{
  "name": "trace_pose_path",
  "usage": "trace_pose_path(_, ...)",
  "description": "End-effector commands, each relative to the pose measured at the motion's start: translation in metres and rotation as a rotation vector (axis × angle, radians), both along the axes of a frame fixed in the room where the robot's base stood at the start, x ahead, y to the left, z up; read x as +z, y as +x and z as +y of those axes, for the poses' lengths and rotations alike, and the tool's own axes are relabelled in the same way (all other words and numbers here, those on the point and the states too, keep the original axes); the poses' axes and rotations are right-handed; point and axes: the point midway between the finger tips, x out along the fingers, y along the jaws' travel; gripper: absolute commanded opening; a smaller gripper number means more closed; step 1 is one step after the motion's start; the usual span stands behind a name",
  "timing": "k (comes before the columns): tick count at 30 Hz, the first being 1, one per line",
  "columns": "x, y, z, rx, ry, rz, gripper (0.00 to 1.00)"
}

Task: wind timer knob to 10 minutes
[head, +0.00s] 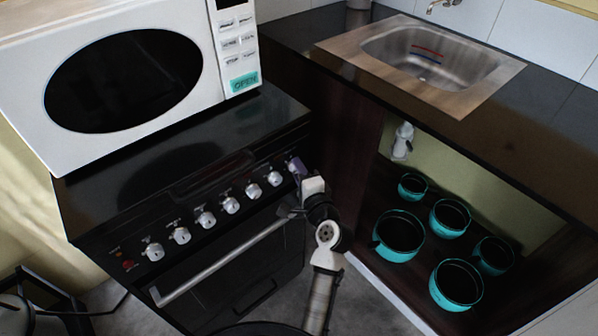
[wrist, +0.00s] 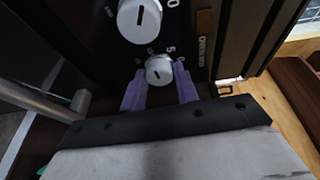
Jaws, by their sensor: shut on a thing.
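The timer knob (wrist: 158,71) is a small round white knob with a short dark mark on its face. It shows in the wrist view between the two purple fingers of my gripper (wrist: 161,85). A "5" and a "0" are printed on the black panel close around it; the exact setting cannot be read. My gripper is shut on the knob, one finger on each side. In the head view my gripper (head: 297,168) is at the right end of the stove's (head: 190,215) knob row, and it hides the timer knob there.
A larger white knob (wrist: 138,18) is close beside the timer knob. An oven handle (head: 225,264) runs below the row. A white microwave (head: 225,110) stands on top. Right are a sink (head: 440,60) and a shelf with several teal pots (head: 398,240).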

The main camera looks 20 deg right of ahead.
Motion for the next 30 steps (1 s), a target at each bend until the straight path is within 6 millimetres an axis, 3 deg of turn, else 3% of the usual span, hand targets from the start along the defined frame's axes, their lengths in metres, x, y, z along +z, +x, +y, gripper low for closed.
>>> trace_pose_path(27, -0.0008, -0.0002, -0.0002, 0.0, 0.0, 0.002, 0.07)
trace_pose_path(28, -0.0008, -0.0002, -0.0002, 0.0, 0.0, 0.002, 0.32)
trace_pose_path(30, -0.0008, -0.0002, -0.0002, 0.0, 0.0, 0.001, 0.41)
